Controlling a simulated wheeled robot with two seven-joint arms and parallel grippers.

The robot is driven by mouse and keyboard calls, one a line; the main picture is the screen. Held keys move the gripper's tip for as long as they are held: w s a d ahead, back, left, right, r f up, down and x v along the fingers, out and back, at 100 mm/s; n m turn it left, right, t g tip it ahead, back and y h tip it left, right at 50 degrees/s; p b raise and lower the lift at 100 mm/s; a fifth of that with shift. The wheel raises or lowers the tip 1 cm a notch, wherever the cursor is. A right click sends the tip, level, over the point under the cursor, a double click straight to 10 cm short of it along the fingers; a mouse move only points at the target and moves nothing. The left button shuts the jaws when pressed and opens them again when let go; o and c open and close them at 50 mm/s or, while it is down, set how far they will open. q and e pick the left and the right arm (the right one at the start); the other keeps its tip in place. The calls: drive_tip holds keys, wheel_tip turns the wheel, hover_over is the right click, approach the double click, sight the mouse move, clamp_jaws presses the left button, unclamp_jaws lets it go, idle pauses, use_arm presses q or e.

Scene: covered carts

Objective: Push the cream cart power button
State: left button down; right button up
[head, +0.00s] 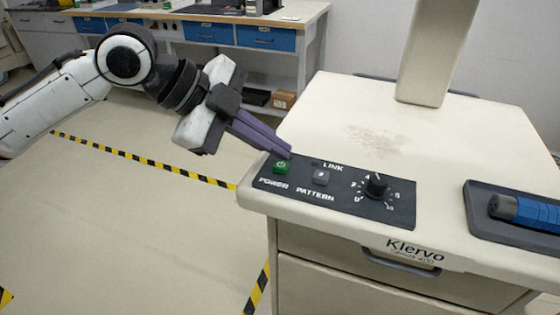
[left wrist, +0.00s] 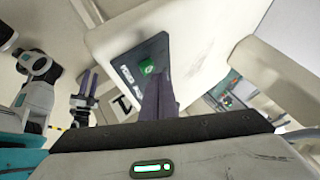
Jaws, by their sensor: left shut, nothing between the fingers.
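The cream cart (head: 345,105) has a dark control panel (head: 335,205) at its front left corner. The green power button (head: 282,167), marked POWER, is at the panel's left end. The button also shows in the left wrist view (left wrist: 147,67), just beyond my fingertips. My left gripper (head: 288,155) is shut and empty. Its purple fingers point down to the right, with the tips very close to the button's far right side. I cannot tell whether they touch it. My right gripper (left wrist: 88,84) shows small at the left of the left wrist view, away from the panel.
A grey PATTERN button (head: 321,176) and a black dial (head: 376,185) sit right of the power button. A dark tray (head: 480,222) with a blue-handled tool (head: 525,211) lies at the cart's right. A cream post (head: 430,60) rises at the back. Floor at left is clear.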

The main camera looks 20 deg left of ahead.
use_arm(q)
drive_tip(key=shift+f, duration=0.2)
idle(0.4)
drive_tip(key=shift+f, duration=0.5)
idle(0.4)
drive_tip(key=shift+r+p, duration=0.7)
drive_tip(key=shift+p, duration=0.5)
